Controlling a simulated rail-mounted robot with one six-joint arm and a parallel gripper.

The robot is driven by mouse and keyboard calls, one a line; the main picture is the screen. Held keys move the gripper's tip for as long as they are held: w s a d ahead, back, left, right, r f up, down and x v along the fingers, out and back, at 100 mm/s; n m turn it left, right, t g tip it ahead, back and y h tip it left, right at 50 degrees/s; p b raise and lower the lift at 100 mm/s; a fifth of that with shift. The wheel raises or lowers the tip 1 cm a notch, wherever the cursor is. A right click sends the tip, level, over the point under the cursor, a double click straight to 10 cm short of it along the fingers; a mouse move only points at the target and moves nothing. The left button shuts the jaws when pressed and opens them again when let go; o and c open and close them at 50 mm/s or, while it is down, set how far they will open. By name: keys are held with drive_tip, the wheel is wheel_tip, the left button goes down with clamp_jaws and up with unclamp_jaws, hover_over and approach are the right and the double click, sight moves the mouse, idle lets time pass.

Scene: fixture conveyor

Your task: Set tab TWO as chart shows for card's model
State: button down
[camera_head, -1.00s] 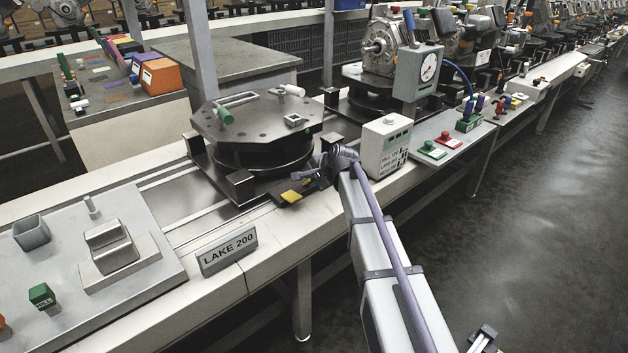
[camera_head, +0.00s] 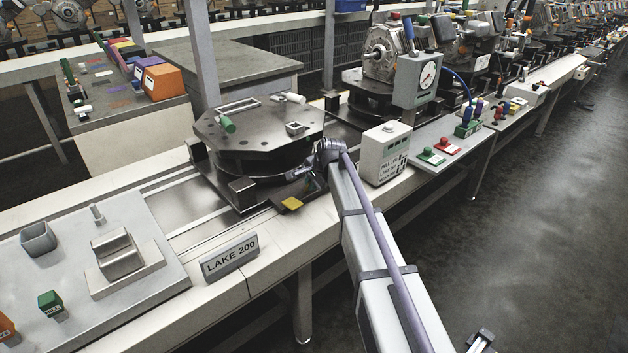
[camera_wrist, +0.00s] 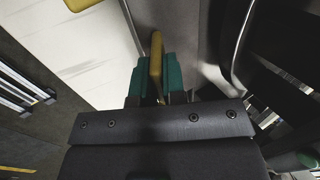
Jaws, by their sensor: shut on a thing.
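My gripper (camera_head: 304,178) is low at the front right side of the dark octagonal fixture (camera_head: 258,136). In the wrist view its teal fingers (camera_wrist: 156,76) are shut on a yellow tab (camera_wrist: 156,52). That tab is mostly hidden by my gripper in the head view. Another yellow tab (camera_head: 291,203) sticks out at the fixture's front, left of my gripper; a yellow piece (camera_wrist: 80,4) shows at the wrist view's top edge. The tabs' numbers are not readable. The card (camera_head: 230,256) reads LAKE 200. The chart (camera_head: 384,168) is on a pale box right of my gripper; its rows are too small to read surely.
A grey panel (camera_head: 75,270) with a metal block and a green HILL block (camera_head: 50,303) lies at left. The bench front near the card is clear.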

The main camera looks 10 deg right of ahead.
drive_tip(key=shift+w+a+r+g+h+p, duration=0.15)
drive_tip(key=shift+w+g+h+p, duration=0.2)
drive_tip(key=shift+g, duration=0.2)
drive_tip(key=shift+w+a+r+g+h+p, duration=0.1)
drive_tip(key=shift+w+r+g+h+p, duration=0.1)
drive_tip(key=shift+g+h+p, duration=0.25)
drive_tip(key=shift+w+a+f+g+h, duration=0.1)
drive_tip(key=shift+w+a+g+h, duration=0.15)
drive_tip(key=shift+g, duration=0.45)
drive_tip(key=shift+w+g+h, duration=0.15)
drive_tip(key=shift+g+h, duration=0.2)
drive_tip(key=shift+g, duration=0.35)
drive_tip(key=c, duration=1.2)
unclamp_jaws()
